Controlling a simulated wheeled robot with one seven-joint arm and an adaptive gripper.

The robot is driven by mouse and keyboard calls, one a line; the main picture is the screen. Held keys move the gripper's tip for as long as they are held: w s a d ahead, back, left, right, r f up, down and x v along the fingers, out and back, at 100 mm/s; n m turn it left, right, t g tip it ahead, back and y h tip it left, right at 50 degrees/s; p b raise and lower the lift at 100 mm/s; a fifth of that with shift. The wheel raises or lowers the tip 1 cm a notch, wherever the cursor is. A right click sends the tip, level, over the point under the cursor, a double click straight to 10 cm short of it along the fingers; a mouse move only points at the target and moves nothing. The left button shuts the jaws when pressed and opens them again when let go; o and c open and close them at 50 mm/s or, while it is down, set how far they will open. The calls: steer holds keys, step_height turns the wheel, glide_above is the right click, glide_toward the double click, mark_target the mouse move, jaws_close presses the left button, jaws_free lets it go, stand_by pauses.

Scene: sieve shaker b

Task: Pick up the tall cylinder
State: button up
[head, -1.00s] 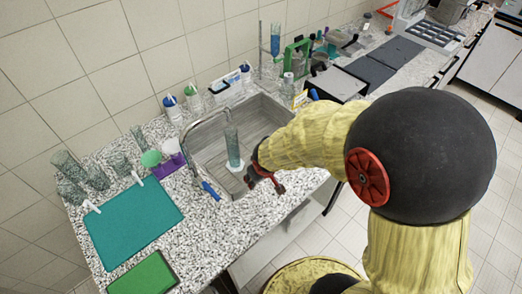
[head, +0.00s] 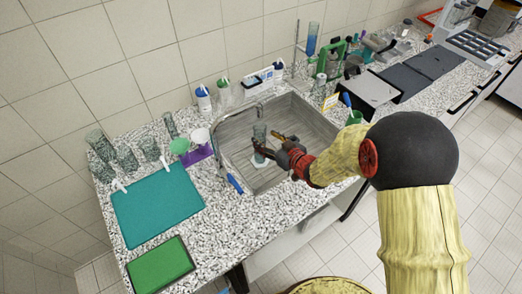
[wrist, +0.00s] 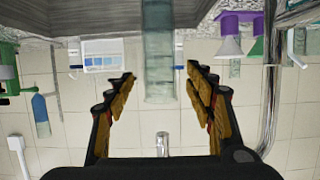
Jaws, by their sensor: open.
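The tall cylinder (head: 260,131) is a clear blue-grey glass tube. It stands upright in the sink on a pale foot (head: 257,158). My gripper (head: 267,143) is open over the sink, its fingers level with the tube's middle part and close to it. In the wrist view, which looks upside down, the tall cylinder (wrist: 158,45) lies between the two open fingers of my gripper (wrist: 160,82). Its rim end points down the picture. I see a gap on each side of it, and no finger clearly touches it. Its foot is out of the wrist view.
The grey sink (head: 318,123) surrounds the cylinder, and a curved metal faucet (head: 228,112) arches close on its left. A blue-handled tool (head: 235,183) lies on the sink's left edge. A purple rack (head: 198,156), glass beakers (head: 125,158) and a teal mat (head: 158,206) are further left.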

mark_target(264, 139)
steer(key=x, duration=0.2)
steer(key=f+x, duration=0.1)
steer(key=x, duration=0.1)
steer(key=shift+b, duration=0.3)
steer(key=shift+w+a+f, duration=0.15)
steer(key=shift+w+a, duration=0.1)
steer(key=shift+w, duration=0.1)
steer(key=c, duration=0.3)
jaws_close()
stand_by(0.3)
